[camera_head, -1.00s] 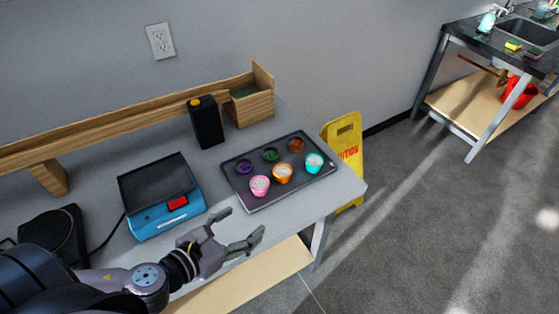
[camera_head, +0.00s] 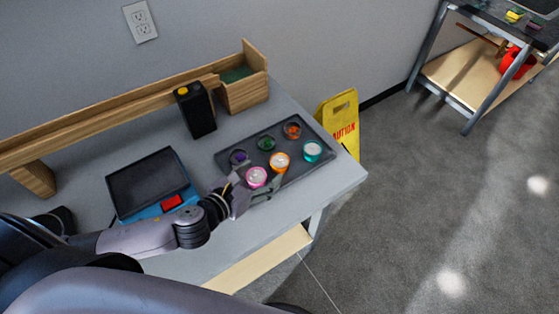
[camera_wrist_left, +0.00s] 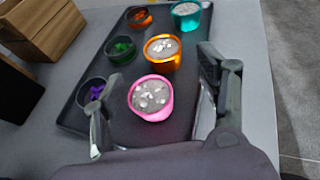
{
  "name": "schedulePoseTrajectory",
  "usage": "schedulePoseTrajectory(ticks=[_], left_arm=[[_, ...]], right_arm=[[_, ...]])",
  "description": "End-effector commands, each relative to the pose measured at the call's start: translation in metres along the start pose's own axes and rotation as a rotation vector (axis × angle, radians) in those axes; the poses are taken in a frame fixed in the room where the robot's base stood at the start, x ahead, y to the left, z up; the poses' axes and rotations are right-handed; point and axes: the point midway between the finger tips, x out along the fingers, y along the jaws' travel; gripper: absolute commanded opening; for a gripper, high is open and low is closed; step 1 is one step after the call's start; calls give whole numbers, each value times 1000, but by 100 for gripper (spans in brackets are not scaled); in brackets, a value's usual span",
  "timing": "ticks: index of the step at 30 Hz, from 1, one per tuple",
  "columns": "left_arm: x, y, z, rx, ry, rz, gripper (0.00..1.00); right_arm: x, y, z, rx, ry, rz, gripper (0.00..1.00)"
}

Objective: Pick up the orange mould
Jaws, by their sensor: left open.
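The orange mould (camera_head: 279,162), a small cup with grey speckled filling, stands on a dark tray (camera_head: 310,173); it also shows in the left wrist view (camera_wrist_left: 162,65). A pink mould (camera_head: 256,177) with similar filling stands on the near side of it. My left gripper (camera_head: 261,180) is open at the tray's near edge. In the left wrist view, the pink mould (camera_wrist_left: 150,112) lies between the spread fingers (camera_wrist_left: 154,90), and the orange mould is just beyond it, near the right fingertip. I cannot tell whether the fingers touch any mould. My right gripper is not in view.
A teal filled mould (camera_head: 312,151) and dark purple, green and red-orange cups (camera_head: 292,131) share the tray. A yellow caution sign (camera_head: 345,120) is beyond the table's edge.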

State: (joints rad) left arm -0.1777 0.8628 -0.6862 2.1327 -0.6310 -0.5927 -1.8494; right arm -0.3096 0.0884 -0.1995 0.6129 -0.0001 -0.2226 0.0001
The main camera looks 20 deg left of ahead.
Motion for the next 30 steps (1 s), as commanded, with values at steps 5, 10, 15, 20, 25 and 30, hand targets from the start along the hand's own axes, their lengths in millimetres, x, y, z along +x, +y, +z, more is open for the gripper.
schedulePoseTrajectory(ticks=[5,10,15,20,25,30], left_arm=[[22,0,1,0,-1,0,67],[33,-1,2,-1,-2,0,67],[59,-4,3,-2,-2,0,67],[75,-4,1,-1,0,-1,67],[77,-4,0,0,1,-2,67],[77,-4,0,1,1,-1,61]], right_arm=[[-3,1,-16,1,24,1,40],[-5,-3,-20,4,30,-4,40],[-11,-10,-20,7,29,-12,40],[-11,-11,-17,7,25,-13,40],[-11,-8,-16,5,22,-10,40],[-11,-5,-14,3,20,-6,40]])
